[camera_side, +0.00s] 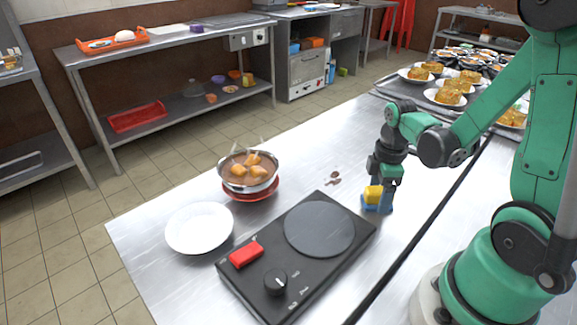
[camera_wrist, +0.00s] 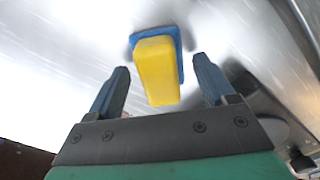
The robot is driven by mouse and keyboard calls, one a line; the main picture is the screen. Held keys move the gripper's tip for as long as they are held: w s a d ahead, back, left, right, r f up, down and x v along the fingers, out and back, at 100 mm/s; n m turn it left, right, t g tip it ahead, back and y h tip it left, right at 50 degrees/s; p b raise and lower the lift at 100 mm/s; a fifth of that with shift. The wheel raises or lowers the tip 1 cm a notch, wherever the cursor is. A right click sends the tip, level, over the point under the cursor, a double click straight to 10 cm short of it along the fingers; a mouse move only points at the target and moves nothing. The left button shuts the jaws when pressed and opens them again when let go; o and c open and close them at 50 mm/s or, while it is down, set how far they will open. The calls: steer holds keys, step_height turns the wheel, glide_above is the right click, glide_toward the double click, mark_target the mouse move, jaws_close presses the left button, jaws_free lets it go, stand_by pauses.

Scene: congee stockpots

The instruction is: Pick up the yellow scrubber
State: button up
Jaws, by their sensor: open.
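The yellow scrubber (camera_side: 373,194) stands on the steel table to the right of the hot plate, with a yellow upper part and a blue base. In the wrist view the scrubber (camera_wrist: 158,72) lies between and a little beyond the two blue-grey fingertips. My gripper (camera_side: 379,190) points down right at the scrubber in the side view. The gripper (camera_wrist: 160,78) is open, with a gap visible on each side of the yellow part. Whether a finger touches the scrubber in the side view is hard to tell.
A black hot plate (camera_side: 318,230) with a red block (camera_side: 246,254) is close to the left. A bowl of food (camera_side: 248,172) and a white plate (camera_side: 199,228) stand farther left. Trays with plated food (camera_side: 449,97) are at the back right.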

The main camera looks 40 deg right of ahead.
mark_target(380, 189)
jaws_close()
steer(key=shift+r, duration=0.1)
step_height(380, 189, up, 20)
stand_by(0.9)
